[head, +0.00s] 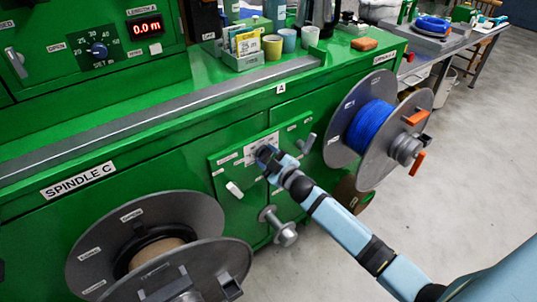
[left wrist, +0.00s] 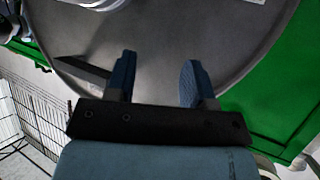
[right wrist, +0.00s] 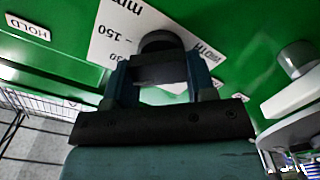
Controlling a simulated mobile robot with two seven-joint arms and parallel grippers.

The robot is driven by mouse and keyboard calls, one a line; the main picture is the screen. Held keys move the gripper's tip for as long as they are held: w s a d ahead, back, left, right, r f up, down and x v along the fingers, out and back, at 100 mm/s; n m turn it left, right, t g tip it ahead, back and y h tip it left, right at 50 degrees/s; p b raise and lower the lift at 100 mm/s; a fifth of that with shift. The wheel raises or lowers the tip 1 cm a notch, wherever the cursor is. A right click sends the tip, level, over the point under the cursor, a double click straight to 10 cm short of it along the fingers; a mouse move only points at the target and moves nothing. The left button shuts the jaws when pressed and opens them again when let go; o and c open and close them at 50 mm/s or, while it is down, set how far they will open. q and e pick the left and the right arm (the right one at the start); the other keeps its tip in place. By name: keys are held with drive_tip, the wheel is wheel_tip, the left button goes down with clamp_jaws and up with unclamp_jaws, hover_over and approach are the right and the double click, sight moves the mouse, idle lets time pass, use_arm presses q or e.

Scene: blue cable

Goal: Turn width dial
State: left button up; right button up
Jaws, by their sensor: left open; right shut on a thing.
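The width dial (right wrist: 162,42) is a dark round knob on a white scale plate (right wrist: 122,22) marked "mm" and "150" in the right wrist view. My right gripper (right wrist: 155,70) is at the dial, its two fingers on either side of the knob, shut on it. In the head view my right gripper (head: 270,158) covers most of the dial on the green panel (head: 222,172). My left gripper (left wrist: 157,80) is open and empty, in front of a grey spool flange (left wrist: 160,35) in the left wrist view. It does not show in the head view.
A grey reel (head: 198,215) stands out at the lower left under the "SPINDLE C" label (head: 78,181). A reel with blue cable (head: 370,125) is right of the panel. Small levers (head: 306,143) and a spindle (head: 283,232) stick out near my right gripper. Open floor (head: 475,150) lies to the right.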

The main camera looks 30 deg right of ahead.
use_arm(q)
drive_tip(key=shift+f, duration=0.15)
use_arm(e)
drive_tip(key=shift+n, duration=0.6)
drive_tip(key=o, duration=0.9)
use_arm(q)
drive_tip(key=shift+r, duration=0.2)
use_arm(e)
drive_tip(key=shift+o, duration=0.2)
use_arm(q)
drive_tip(key=shift+s+a+f+p, duration=0.15)
drive_tip(key=shift+a+p, duration=0.05)
drive_tip(key=shift+p, duration=0.75)
use_arm(e)
drive_tip(key=s+d, duration=0.2)
drive_tip(key=s, duration=1.1)
drive_tip(key=shift+s, duration=0.4)
